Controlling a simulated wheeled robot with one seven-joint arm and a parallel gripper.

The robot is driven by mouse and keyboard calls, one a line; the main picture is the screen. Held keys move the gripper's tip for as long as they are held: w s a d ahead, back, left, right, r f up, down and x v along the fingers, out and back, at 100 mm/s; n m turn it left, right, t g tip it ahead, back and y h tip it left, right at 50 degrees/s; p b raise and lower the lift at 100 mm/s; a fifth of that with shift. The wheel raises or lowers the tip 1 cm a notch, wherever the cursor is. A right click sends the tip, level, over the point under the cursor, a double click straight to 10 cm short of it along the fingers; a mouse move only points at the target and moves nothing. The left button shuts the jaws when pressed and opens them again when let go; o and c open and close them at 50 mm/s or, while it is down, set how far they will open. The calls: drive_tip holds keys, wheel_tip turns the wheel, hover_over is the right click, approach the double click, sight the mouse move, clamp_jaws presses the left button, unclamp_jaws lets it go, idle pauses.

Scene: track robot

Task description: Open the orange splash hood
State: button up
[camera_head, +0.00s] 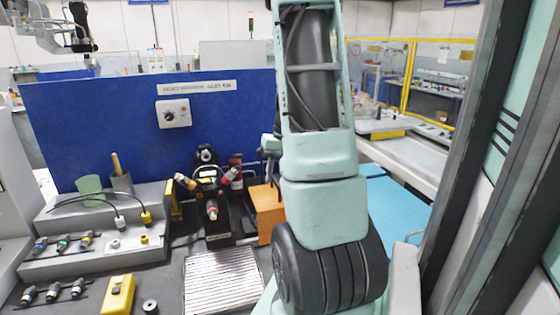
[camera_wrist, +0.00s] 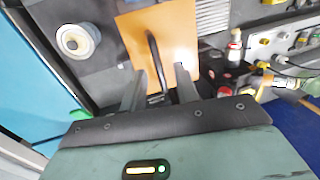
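The orange splash hood (camera_head: 267,208) stands on the bench, partly hidden behind my arm in the head view. In the wrist view its orange face (camera_wrist: 185,38) fills the upper middle, with a dark bar handle (camera_wrist: 153,50) running along it. My gripper (camera_wrist: 160,73) is open, its two grey fingers apart with the lower end of the handle showing between them in the picture. I cannot tell whether a finger touches the handle or hood. In the head view my gripper is hidden by my arm.
A black device with red and orange knobs (camera_head: 212,190) stands just left of the hood. A ribbed metal plate (camera_head: 222,280) and a yellow box (camera_head: 118,295) lie in front. A blue panel (camera_head: 90,120) rises behind. A white round part (camera_wrist: 76,40) is beside the hood.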

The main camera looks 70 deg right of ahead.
wheel_tip(320, 180, up, 17)
drive_tip(key=s+d+b, duration=0.2)
drive_tip(key=b, duration=0.1)
drive_tip(key=shift+s, duration=0.3)
drive_tip(key=shift+d, duration=0.1)
